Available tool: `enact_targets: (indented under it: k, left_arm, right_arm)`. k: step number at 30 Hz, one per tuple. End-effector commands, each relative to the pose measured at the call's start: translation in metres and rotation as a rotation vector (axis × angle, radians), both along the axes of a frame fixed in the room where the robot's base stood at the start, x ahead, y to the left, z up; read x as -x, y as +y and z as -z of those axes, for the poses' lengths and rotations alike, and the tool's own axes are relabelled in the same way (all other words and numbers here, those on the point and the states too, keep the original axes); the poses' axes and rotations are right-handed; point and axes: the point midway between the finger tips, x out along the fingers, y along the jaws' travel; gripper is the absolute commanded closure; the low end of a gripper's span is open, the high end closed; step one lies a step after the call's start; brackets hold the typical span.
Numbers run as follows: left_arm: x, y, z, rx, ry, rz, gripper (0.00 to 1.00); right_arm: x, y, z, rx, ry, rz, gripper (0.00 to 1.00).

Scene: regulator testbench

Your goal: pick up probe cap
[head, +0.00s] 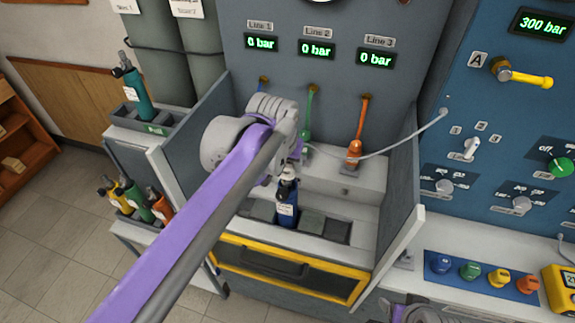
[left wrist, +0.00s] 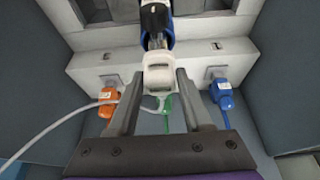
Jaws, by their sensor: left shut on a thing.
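The probe cap (left wrist: 158,78) is a small white block with a pale cable running from it. My left gripper (left wrist: 160,76) is shut on it, with a grey finger on each side. In the head view my left gripper (head: 293,150) is largely hidden by its own wrist, above a blue cylinder (head: 287,205) standing in the tray. The blue cylinder's black valve (left wrist: 156,42) is close to the cap; I cannot tell if they touch. A part of my right arm's end (head: 420,313) shows at the bottom edge; its fingers are not clear.
The cable (head: 400,145) runs to the blue panel on the right. Orange (head: 355,150) and green (head: 304,130) connectors hang behind; a blue one shows in the wrist view (left wrist: 221,93). Side walls (head: 402,215) flank the bay. More cylinders stand on the left cart (head: 150,130).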

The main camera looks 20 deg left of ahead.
Motion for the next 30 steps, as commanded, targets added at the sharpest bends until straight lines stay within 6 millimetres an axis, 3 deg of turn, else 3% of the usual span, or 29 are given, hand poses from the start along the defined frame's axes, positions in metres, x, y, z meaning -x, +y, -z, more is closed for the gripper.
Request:
enact_targets:
  k: [5, 18, 30]
  left_arm:
    - [0.0, 0.0, -0.013, 0.0, 0.0, 0.0, 1.0]
    - [0.0, 0.0, -0.091, 0.0, 0.0, 0.0, 1.0]
    - [0.0, 0.0, -0.1, 0.0, 0.0, 0.0, 1.0]
  right_arm:
    - [0.0, 0.0, -0.002, 0.0, -0.001, 0.0, 0.3]
    - [-0.002, 0.0, -0.01, 0.0, -0.004, 0.0, 0.3]
    - [-0.002, 0.0, -0.01, 0.0, -0.004, 0.0, 0.3]
